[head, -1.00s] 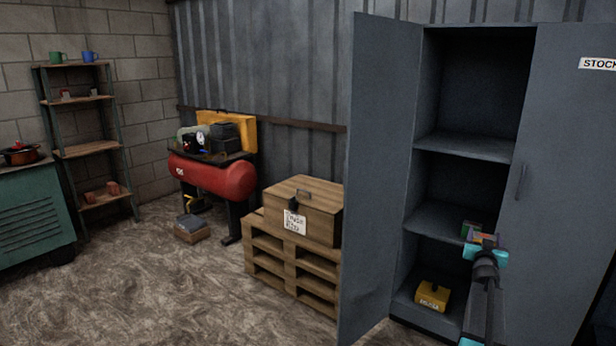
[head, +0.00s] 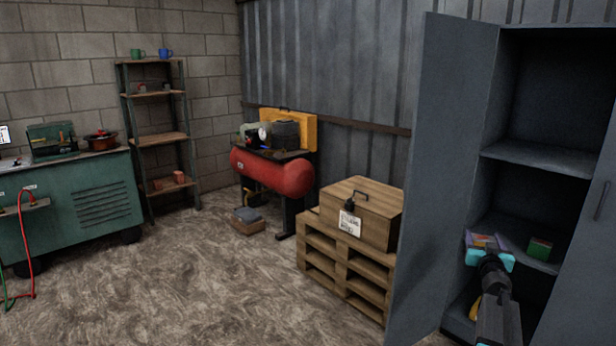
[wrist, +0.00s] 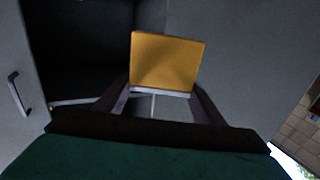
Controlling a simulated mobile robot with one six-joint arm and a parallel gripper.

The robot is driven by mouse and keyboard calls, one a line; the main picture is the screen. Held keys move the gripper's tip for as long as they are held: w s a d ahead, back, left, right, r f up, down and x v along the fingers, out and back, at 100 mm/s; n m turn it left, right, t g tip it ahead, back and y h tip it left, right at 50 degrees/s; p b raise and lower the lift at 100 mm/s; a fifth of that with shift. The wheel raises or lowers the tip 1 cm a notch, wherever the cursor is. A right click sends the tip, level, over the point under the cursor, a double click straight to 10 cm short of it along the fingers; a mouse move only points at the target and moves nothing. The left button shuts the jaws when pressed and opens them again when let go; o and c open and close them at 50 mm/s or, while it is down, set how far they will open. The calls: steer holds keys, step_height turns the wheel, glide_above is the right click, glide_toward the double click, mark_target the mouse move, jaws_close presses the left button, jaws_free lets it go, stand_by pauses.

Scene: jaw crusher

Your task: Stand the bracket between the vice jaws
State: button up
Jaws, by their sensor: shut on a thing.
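My gripper (head: 487,252) is in front of the open cabinet, near its left door, at about the height of the middle shelf. It is shut on a small box-like thing (head: 481,240), purple and orange in the head view. In the wrist view my gripper (wrist: 160,95) holds its flat orange-yellow face (wrist: 167,62) between the two fingers. I cannot tell whether this thing is the bracket. I cannot make out a vice or its jaws in either view.
The grey cabinet (head: 540,158) stands at right, its left door (head: 440,170) swung open. A small green and orange box (head: 540,248) sits on its shelf. A pallet (head: 340,272) bears a wooden crate. A red compressor (head: 275,173) and green workbench (head: 80,200) stand farther left.

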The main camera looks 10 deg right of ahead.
steer(key=w+a+r+n+t+y, duration=0.15)
steer(key=a+n+y, duration=0.35)
steer(key=a, duration=1.2)
steer(key=a+r+n+y, duration=0.25)
steer(key=a+y, duration=0.45)
steer(key=a, duration=0.9)
steer(key=s+a+f+n+g+y, duration=0.2)
steer(key=s+a+n+g+y, duration=0.2)
steer(key=s+a+y, duration=0.4)
steer(key=s+a+f+n+g+y, duration=0.3)
steer(key=s+a+n, duration=0.25)
steer(key=a, duration=0.55)
steer(key=shift+m, duration=0.4)
steer(key=r+p, duration=0.1)
steer(key=p, duration=0.3)
steer(key=r+p, duration=0.2)
steer(key=p, duration=0.2)
steer(key=r+p, duration=0.2)
steer(key=p, duration=0.3)
steer(key=shift+d+r, duration=0.15)
steer(key=shift+d, duration=0.1)
steer(key=shift+a, duration=0.2)
